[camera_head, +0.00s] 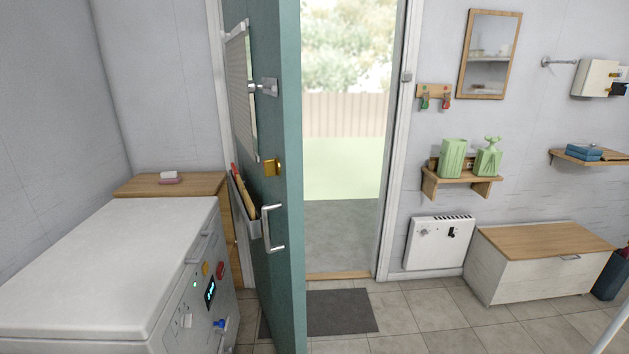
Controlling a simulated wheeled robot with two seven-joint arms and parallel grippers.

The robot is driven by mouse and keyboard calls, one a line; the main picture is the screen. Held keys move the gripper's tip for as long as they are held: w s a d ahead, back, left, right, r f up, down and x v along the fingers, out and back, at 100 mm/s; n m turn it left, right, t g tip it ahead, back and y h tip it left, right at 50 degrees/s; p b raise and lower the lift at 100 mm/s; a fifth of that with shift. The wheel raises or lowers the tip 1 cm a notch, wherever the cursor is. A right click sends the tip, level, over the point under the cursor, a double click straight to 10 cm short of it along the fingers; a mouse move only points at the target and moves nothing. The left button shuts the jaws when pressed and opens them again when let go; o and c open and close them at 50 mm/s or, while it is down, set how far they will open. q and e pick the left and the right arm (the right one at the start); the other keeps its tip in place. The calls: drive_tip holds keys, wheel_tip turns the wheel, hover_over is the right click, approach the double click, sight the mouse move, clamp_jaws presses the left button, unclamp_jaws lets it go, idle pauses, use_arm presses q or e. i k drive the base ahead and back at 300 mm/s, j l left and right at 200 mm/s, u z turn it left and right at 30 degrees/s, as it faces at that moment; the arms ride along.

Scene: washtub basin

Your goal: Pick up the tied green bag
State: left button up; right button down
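A light green bag (488,160) with a narrowed, tied-looking top stands on the right part of a small wooden wall shelf (462,180), to the right of the doorway. A second light green item (453,158), taller and boxy with an open-looking top, stands beside it on the left. Neither of my grippers is in view.
A teal door (285,310) stands open, with a grey mat (340,312) at the doorway. A white chest appliance (110,265) fills the lower left. Below the shelf are a white wall heater (438,243) and a wood-topped bench (535,280). Tiled floor (460,328) before them is clear.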

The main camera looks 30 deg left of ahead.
sight(487, 160)
drive_tip(key=u, duration=1.35)
drive_tip(key=z, duration=1.55)
drive_tip(key=i+z, duration=0.1)
drive_tip(key=i, duration=0.45)
drive_tip(key=i+j, duration=0.15)
drive_tip(key=i, duration=0.35)
drive_tip(key=i+j+z, duration=0.15)
drive_tip(key=i, duration=0.4)
drive_tip(key=i+j, duration=0.1)
drive_tip(key=i, duration=0.4)
drive_tip(key=z, duration=0.05)
